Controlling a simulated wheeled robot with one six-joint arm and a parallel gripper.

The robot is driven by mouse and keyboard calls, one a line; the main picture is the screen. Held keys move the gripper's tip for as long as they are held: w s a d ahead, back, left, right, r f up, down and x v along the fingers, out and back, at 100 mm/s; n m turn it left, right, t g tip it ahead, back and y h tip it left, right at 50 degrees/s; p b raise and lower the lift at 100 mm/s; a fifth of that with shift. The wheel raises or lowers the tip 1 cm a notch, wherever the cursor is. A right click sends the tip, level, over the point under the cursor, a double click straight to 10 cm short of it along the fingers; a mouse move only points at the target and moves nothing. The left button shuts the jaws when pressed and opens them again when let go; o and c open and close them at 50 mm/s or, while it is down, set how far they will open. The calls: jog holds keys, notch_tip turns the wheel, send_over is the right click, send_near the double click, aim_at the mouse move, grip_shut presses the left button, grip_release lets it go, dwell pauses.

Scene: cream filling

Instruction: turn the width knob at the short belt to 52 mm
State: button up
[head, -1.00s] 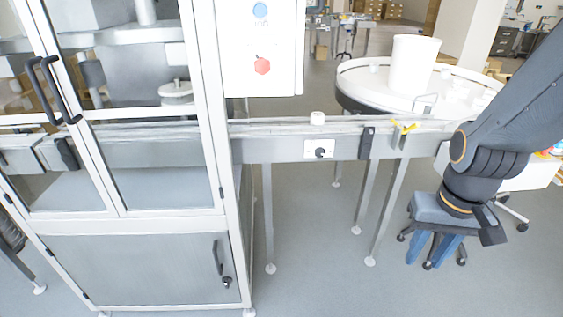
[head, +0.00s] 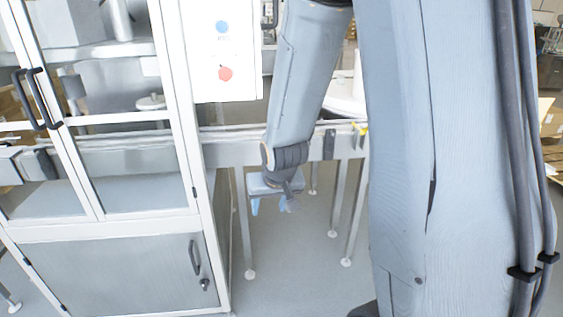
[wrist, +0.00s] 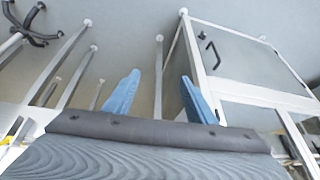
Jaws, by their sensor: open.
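The short belt (head: 228,150) runs from the glazed cabinet toward the right. Its width knob is not visible now; my arm covers that stretch of the belt's front in the head view. My gripper (head: 272,206) hangs in front of the belt, below its side rail, with blue fingers pointing down. In the wrist view my gripper (wrist: 160,98) is open, its two blue fingers wide apart with nothing between them. The knob cannot be made out there either.
The glazed cabinet (head: 205,230) stands close left of my gripper, with a door handle (head: 194,257) on its lower door. A control box (head: 222,50) with blue and red buttons hangs above. Belt legs (head: 355,212) stand on the grey floor. A yellow clamp (head: 361,130) sits at the belt's right.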

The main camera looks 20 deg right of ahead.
jog(key=w+d+f+m+t+h+b, duration=0.1)
jog(key=w+d+t, duration=0.5)
jog(key=w, duration=0.8)
jog(key=w+d+f+m+t+h+b, duration=0.1)
jog(key=w+d+f+m+t+h, duration=0.2)
jog(key=w+d, duration=1)
jog(key=shift+w+d+f+m+t+h, duration=0.2)
jog(key=shift+w+f+m+t+h, duration=0.15)
jog(key=shift+w+m+t, duration=0.95)
jog(key=shift+s+n+t, duration=0.3)
jog(key=shift+s, duration=0.2)
jog(key=c, duration=1)
jog(key=shift+c, duration=0.2)
